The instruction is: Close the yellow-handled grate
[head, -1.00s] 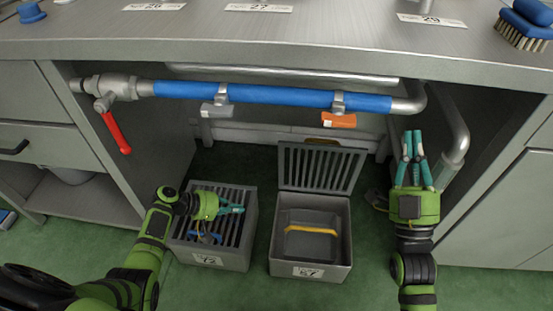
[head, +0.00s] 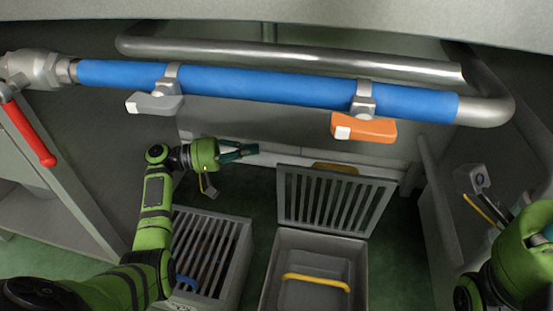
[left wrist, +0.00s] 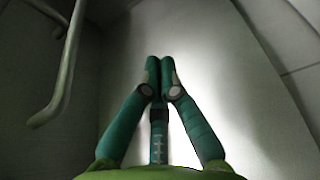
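The yellow-handled grate (head: 335,203) stands open, tilted up at the back of the right-hand floor box (head: 270,283). A bit of its yellow handle (head: 338,168) shows at its top edge. Inside that open box is a grey inner bin with its own yellow bail (head: 317,282). My left gripper (head: 248,152) is in the air, left of and a little above the grate's top edge, and seems apart from it. In the left wrist view its fingers (left wrist: 160,68) are together with nothing between them. My right gripper (head: 545,232) is cut off at the right edge; its fingers are mostly hidden.
The left floor box has a flat, shut grate (head: 207,245) with a blue handle (head: 187,281). A blue pipe (head: 260,86) with a grey valve handle (head: 155,103) and an orange one (head: 363,128) crosses above. A red lever (head: 33,135) hangs at left.

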